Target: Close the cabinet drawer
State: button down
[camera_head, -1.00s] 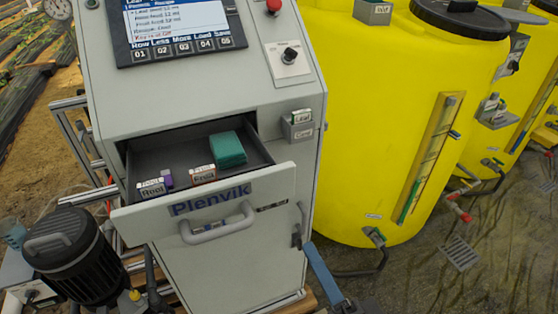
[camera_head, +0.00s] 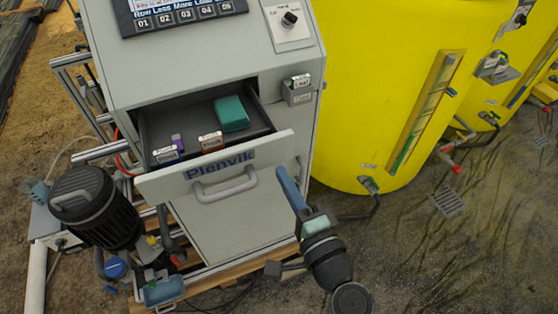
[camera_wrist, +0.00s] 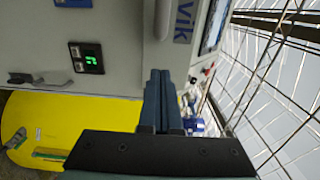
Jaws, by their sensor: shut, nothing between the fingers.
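The cabinet drawer (camera_head: 215,174) is pulled out of the grey cabinet, its front panel marked "Plenvik" with a grey bar handle (camera_head: 226,186). Inside lie a green block (camera_head: 231,113) and small labelled boxes (camera_head: 211,141). In the wrist view, my gripper's blue fingers (camera_wrist: 160,74) are together and empty, pointing toward the drawer front (camera_wrist: 187,20), where the letters "vik" show.
A yellow tank (camera_head: 385,90) stands to the right of the cabinet. A black pump (camera_head: 97,207) and pipes crowd the lower left. The floor on the right is mostly clear.

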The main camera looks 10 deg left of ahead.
aim_at(272, 157)
jog(key=shift+p+x, duration=0.3)
jog(key=shift+x, duration=1.2)
jog(key=shift+w, duration=0.1)
jog(key=b+x, duration=0.7)
jog(key=x, duration=1.2)
jog(key=shift+a+f, duration=0.1)
jog(key=shift+a, duration=0.1)
jog(key=shift+w+a, duration=0.1)
jog(key=shift+w, duration=0.1)
jog(key=shift+r, duration=0.4)
